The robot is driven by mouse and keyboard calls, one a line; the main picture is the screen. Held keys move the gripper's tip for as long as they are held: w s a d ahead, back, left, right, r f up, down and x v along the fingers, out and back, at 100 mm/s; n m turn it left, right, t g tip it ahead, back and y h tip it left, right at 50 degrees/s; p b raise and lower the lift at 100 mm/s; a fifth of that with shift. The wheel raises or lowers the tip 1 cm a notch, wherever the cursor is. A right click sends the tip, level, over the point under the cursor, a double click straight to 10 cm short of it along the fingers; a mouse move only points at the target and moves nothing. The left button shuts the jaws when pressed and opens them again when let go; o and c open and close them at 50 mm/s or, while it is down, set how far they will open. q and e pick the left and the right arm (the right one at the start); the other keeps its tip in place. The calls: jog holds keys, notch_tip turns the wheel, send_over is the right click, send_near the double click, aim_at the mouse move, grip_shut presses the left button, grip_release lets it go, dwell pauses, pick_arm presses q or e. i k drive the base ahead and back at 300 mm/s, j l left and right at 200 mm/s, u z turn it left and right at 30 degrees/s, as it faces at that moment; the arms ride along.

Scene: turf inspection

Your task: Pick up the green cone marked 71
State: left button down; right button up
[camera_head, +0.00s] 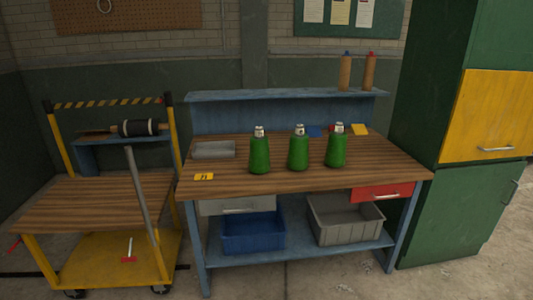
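Neither of my grippers is in view.
A grey tray (213,150) lies at the bench's back left. Two brown bottles (345,72) (369,72) stand on the raised shelf. A blue bin (252,233) and a grey bin (345,220) sit below. A yellow cart (100,200) is left, a green cabinet (455,215) right.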

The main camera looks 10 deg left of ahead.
aim_at(259, 162)
jog(key=i+l, duration=0.2)
jog(key=i, duration=0.25)
jog(key=i+l, duration=0.2)
jog(key=i, duration=0.25)
jog(key=i+l, duration=0.2)
jog(key=i, duration=0.2)
jog(key=i+l, duration=0.25)
jog(key=i, duration=0.2)
